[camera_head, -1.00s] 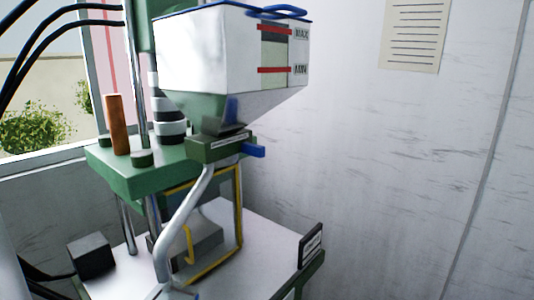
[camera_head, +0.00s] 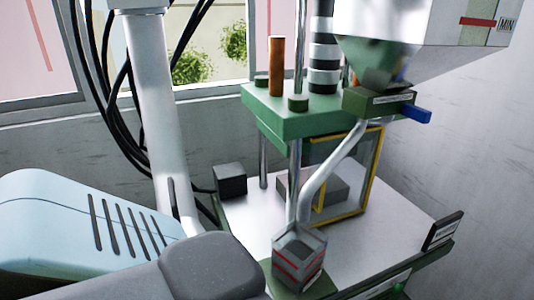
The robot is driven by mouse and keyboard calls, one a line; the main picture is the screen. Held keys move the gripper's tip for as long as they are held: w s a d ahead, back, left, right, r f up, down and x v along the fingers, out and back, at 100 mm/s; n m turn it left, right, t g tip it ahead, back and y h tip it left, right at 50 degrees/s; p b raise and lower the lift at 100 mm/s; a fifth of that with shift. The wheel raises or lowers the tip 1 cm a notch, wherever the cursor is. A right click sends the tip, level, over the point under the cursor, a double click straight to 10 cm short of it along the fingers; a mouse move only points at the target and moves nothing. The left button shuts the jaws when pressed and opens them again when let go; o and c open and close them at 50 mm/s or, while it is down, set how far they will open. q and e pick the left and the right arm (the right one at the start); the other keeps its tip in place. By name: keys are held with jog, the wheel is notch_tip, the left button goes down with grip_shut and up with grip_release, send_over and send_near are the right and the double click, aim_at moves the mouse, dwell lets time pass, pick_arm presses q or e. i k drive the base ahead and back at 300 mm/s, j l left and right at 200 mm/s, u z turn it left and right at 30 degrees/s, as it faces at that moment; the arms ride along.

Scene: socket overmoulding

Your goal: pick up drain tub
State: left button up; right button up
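A small grey box-shaped container with red bands (camera_head: 299,258), which looks like the drain tub, stands at the front edge of the machine's table. It is below the lower end of the bent grey pipe (camera_head: 328,172) that comes down from the hopper. I cannot tell whether the pipe touches it. Neither of my grippers shows in the head view.
The green-topped press (camera_head: 310,112) and yellow-framed guard (camera_head: 372,170) stand behind the container. The white hopper (camera_head: 430,25) hangs above right. The white table (camera_head: 400,215) is clear to the right, up to a small dark sign (camera_head: 443,231). A black box (camera_head: 230,180) sits left.

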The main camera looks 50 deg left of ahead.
aim_at(299, 249)
jog(key=j+u, duration=0.15)
jog(key=u, duration=0.2)
jog(key=k+j+u, duration=0.1)
jog(key=u, duration=0.2)
jog(key=j+u, duration=0.2)
jog(key=u, duration=0.15)
